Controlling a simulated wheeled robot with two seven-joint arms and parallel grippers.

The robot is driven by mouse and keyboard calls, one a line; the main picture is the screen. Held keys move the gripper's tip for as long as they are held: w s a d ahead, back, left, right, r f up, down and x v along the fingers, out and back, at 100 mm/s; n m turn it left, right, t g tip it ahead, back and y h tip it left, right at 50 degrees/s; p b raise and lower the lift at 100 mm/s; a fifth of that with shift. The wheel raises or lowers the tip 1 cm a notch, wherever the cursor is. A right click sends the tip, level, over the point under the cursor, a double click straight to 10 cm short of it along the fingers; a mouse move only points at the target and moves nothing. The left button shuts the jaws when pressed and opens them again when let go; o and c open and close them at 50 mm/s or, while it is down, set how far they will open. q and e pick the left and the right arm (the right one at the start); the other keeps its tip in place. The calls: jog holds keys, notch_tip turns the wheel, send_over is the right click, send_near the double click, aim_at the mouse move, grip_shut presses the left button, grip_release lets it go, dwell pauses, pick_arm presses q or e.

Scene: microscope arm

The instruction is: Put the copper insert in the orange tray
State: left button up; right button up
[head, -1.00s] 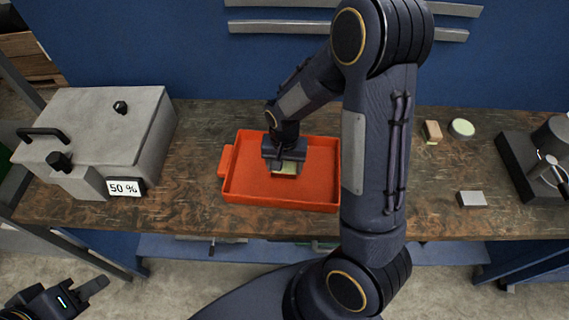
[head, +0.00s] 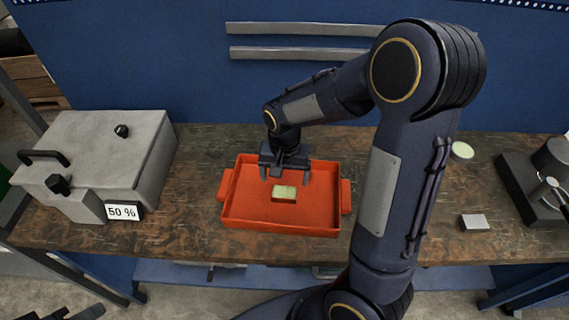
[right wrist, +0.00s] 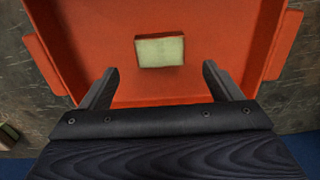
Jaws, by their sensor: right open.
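A small block with a pale greenish top and a copper-brown side, which I take for the copper insert (head: 284,193), lies flat on the floor of the orange tray (head: 240,216), near its middle. In the right wrist view the insert (right wrist: 160,52) shows ahead of the fingertips, apart from both. My right gripper (head: 285,176) is open and empty above the tray, just behind the insert. Its spread fingers also show in the right wrist view (right wrist: 160,74). Only a dark part of my left gripper (head: 78,313) shows at the bottom left edge; its jaws are unclear.
A grey box with a "50 %" display (head: 122,212) stands left of the tray. My right arm hides part of the bench.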

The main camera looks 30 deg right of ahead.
aim_at(284, 192)
jog(key=s+r+n+t+y, duration=0.2)
jog(key=s+r, duration=0.5)
jog(key=r, duration=0.3)
jog(key=s+a+r+n+t+y, duration=0.1)
jog(key=s+a+r+n+t, duration=0.1)
jog(key=s, duration=0.8)
jog(key=shift+a+n+t+y, duration=0.4)
jog(key=shift+a+n+t, duration=0.4)
jog(key=shift+a, duration=0.25)
